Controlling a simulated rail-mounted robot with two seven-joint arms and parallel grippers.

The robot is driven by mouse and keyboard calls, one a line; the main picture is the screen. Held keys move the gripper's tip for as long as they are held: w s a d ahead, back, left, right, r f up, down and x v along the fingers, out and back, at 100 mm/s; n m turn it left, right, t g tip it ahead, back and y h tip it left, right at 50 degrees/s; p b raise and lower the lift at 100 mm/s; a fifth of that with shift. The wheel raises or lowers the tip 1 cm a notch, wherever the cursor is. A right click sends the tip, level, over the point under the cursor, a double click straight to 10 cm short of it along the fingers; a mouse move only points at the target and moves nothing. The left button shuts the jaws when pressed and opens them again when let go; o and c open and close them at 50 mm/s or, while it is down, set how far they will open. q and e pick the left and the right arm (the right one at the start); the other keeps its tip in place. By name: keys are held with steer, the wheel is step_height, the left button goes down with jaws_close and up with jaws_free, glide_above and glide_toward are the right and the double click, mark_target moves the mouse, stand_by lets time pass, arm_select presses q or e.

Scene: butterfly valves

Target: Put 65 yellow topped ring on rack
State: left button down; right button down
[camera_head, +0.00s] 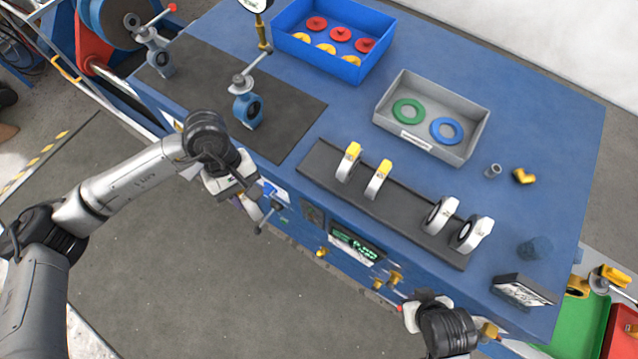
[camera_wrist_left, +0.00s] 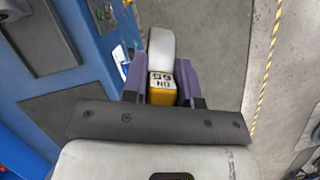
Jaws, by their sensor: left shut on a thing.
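My left gripper (camera_head: 246,198) hangs off the front edge of the blue table. In the left wrist view its purple fingers (camera_wrist_left: 160,82) are shut on a white ring (camera_wrist_left: 162,46) with a yellow top (camera_wrist_left: 162,90) marked DN 65. In the head view this ring is mostly hidden by the gripper. The dark rack (camera_head: 405,217) lies along the table's front. It holds two yellow-topped white rings (camera_head: 378,180) on its left part and two white-topped rings (camera_head: 440,214) on its right part. My right gripper (camera_head: 408,312) is low at the front right; its jaws are unclear.
A blue bin (camera_head: 345,70) with red and yellow discs stands at the back. A grey tray (camera_head: 385,123) holds a green and a blue ring. A blue valve (camera_head: 247,110) stands on the dark mat (camera_head: 290,130). A dark box (camera_head: 523,291) sits at the right front.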

arm_select(q)
steer(key=w+d+r+n+t+b, duration=0.35)
steer(key=w+d+n+b, duration=0.2)
steer(key=n, duration=0.55)
steer(key=w+d+r+n+t+b, duration=0.35)
steer(key=n+b, duration=0.25)
steer(key=n, duration=0.6)
steer(key=w+d+f+p, duration=0.4)
steer(key=w+d+f, duration=0.3)
steer(key=w+f, duration=0.3)
step_height(320, 180, down, 2)
steer(key=shift+d+m+t, duration=0.25)
steer(key=shift+m+t, duration=0.05)
steer(key=shift+t, duration=0.1)
steer(key=shift+w, duration=0.1)
steer(key=shift+f, duration=0.2)
steer(key=c, duration=0.9)
jaws_free()
